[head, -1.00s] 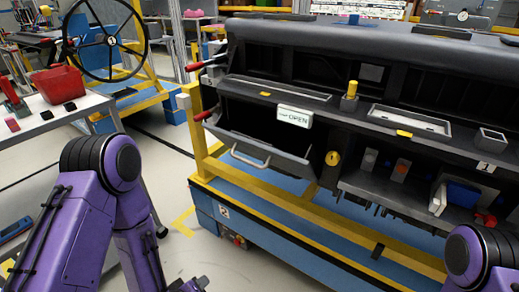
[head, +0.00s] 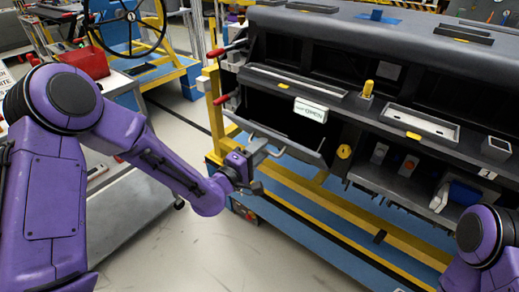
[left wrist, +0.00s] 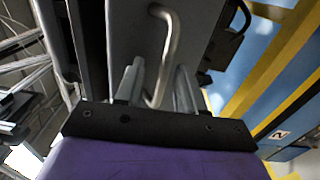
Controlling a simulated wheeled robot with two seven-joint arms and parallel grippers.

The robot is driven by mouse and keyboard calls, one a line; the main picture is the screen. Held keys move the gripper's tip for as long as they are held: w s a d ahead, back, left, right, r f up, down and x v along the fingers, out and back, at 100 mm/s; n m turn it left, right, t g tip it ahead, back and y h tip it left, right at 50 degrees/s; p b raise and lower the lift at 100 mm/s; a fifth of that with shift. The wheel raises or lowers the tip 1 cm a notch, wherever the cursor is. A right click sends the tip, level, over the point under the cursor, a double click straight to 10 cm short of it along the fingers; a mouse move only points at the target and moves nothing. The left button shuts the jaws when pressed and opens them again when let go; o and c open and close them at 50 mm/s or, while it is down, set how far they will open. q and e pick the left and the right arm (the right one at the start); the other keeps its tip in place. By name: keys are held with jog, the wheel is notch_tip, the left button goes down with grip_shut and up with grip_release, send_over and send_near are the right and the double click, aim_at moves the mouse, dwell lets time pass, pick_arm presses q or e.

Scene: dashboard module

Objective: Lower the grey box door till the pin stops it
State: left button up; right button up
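The grey box door (head: 300,146) hangs tilted open below the dark compartment with the OPEN label (head: 310,110) in the head view. Its metal bar handle (left wrist: 170,45) shows in the left wrist view. My left gripper (head: 266,148) is at the door's left front. In the wrist view its two fingers (left wrist: 160,82) are apart, with the lower end of the handle between them; contact cannot be told. A yellow knob (head: 344,151) is right of the door, and a yellow upright pin (head: 367,89) stands above. Which pin stops the door is unclear. My right gripper is out of view.
The module sits on a blue and yellow frame (head: 385,238). Red-tipped levers (head: 222,99) stick out at its left end. A table with a red bin (head: 86,62) is at the left, behind my left arm. Open floor lies in front of the frame.

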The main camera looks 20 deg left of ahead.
pick_arm(q)
jog(key=shift+w, duration=0.1)
grip_shut()
jog(key=shift+s+f+b, duration=0.4)
jog(key=shift+f+b, duration=0.2)
jog(key=shift+f, duration=0.25)
jog(key=shift+c, duration=1.8)
grip_release()
jog(key=shift+f, duration=0.1)
jog(key=o, duration=0.4)
jog(key=shift+a, duration=0.1)
jog(key=shift+c, duration=0.2)
jog(key=v, duration=1)
jog(key=shift+s+b, duration=0.3)
jog(key=shift+b, duration=0.15)
